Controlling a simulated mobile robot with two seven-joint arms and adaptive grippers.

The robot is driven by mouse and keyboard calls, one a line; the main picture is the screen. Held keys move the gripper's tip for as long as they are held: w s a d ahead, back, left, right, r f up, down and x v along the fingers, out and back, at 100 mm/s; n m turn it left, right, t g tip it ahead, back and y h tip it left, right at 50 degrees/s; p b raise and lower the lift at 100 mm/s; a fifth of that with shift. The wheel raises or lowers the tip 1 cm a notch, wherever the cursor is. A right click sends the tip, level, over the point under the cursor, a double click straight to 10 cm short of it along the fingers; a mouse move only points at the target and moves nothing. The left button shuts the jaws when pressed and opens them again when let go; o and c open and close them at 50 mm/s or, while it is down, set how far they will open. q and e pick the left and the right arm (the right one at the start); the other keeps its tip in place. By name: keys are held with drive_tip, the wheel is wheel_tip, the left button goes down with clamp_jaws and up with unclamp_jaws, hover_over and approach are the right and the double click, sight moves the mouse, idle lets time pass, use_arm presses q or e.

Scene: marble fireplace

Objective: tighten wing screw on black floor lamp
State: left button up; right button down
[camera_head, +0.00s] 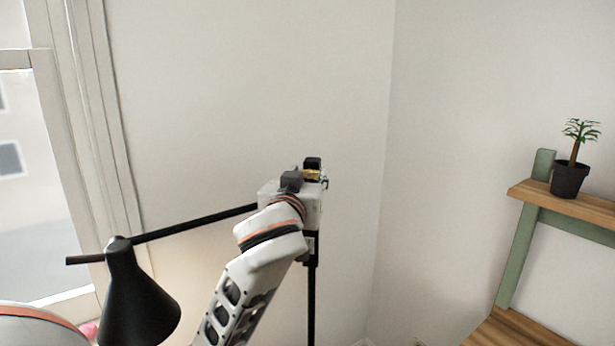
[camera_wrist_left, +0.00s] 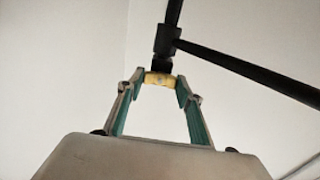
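The black floor lamp (camera_head: 195,223) has a thin boom and an upright pole (camera_head: 312,300), with a cone shade (camera_head: 135,300) at lower left. Its boom and pole meet at a clamp, which also shows in the left wrist view (camera_wrist_left: 167,40). A gold-yellow wing screw (camera_wrist_left: 159,79) sits below the clamp in that view; it shows as a small gold patch in the head view (camera_head: 311,174). My left gripper (camera_wrist_left: 161,80) has its teal-padded fingers on both ends of the wing screw, seemingly touching it. My own wrist hides part of the clamp in the head view. My right gripper is out of view.
A wooden shelf with green posts (camera_head: 565,198) stands at the right, with a potted plant (camera_head: 570,178) on it. A white-framed window (camera_head: 45,170) is at the left. Plain walls lie behind the lamp. The space between lamp and shelf looks clear.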

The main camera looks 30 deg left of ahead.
use_arm(q)
drive_tip(key=shift+m, duration=1.7)
drive_tip(key=m, duration=0.5)
drive_tip(key=shift+m, duration=0.3)
drive_tip(key=m, duration=0.3)
drive_tip(key=shift+m, duration=0.3)
drive_tip(key=m, duration=0.4)
drive_tip(key=shift+m, duration=0.5)
